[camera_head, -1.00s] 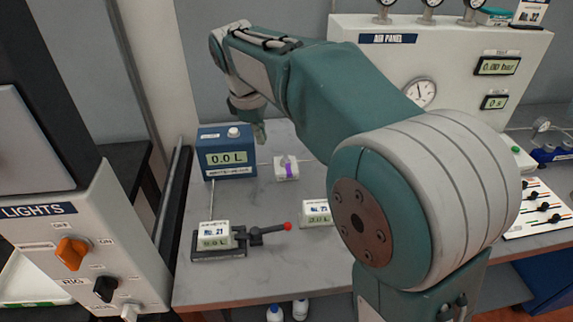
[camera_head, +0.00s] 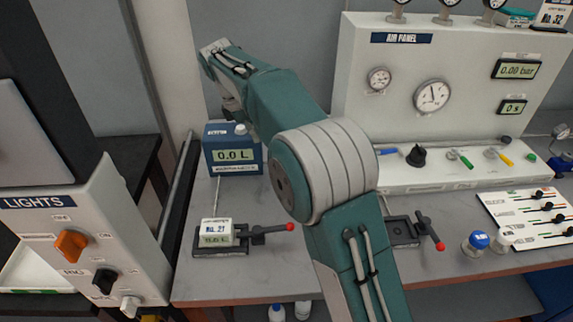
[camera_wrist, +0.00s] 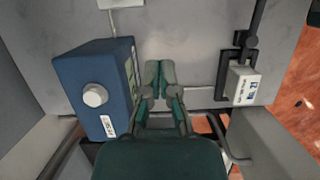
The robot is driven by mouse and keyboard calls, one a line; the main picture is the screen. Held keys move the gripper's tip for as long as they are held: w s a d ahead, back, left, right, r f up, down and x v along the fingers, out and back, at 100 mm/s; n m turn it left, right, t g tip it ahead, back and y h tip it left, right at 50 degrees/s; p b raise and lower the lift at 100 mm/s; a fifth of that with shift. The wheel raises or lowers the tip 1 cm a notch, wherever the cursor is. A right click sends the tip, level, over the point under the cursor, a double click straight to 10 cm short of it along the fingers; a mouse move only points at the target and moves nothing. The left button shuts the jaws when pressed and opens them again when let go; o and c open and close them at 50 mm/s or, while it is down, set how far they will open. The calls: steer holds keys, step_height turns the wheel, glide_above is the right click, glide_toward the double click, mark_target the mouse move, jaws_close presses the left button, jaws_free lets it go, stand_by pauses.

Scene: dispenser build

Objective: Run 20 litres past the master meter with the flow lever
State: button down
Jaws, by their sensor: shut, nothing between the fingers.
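The master meter (camera_head: 233,155) is a blue box with a white top knob, reading 0.0 L, at the back left of the bench. It also shows at the left of the wrist view (camera_wrist: 95,85). In front of it a flow unit (camera_head: 215,236) with a white block marked No. 21 carries a black lever (camera_head: 260,231) with a red knob, pointing right. The block's small display is too blurred to read surely. In the wrist view, my gripper (camera_wrist: 160,80) is shut and empty, between the meter and the white block (camera_wrist: 243,84). My arm hides its fingertips in the head view.
The lights panel (camera_head: 85,240) borders the left. Bare bench lies between the first lever and the front edge.

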steer(key=x, duration=1)
steer(key=shift+s+d+f, duration=0.1)
steer(key=shift+d+f, duration=0.25)
steer(key=shift+d, duration=1.7)
